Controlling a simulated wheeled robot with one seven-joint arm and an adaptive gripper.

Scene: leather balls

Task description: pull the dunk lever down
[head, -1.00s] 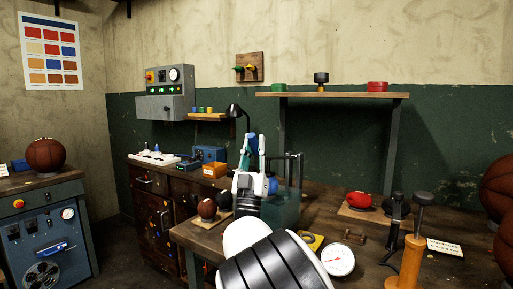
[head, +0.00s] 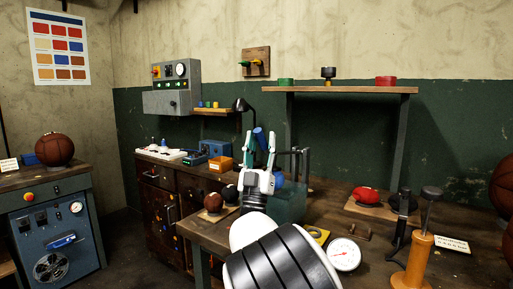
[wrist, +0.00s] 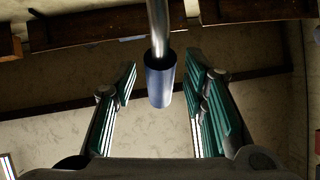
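The lever shows as a blue cylindrical handle (wrist: 160,82) on a bright metal rod in the wrist view. In the head view the blue handle (head: 261,138) stands tilted above the dark green tank (head: 290,205) on the bench. My gripper (head: 260,146) is open, with one finger on each side of the handle. In the wrist view my gripper (wrist: 160,75) shows a gap between the handle and both fingers. The lower end of the rod is hidden behind my gripper in the head view.
A brown ball (head: 213,202) sits on the bench left of my gripper.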

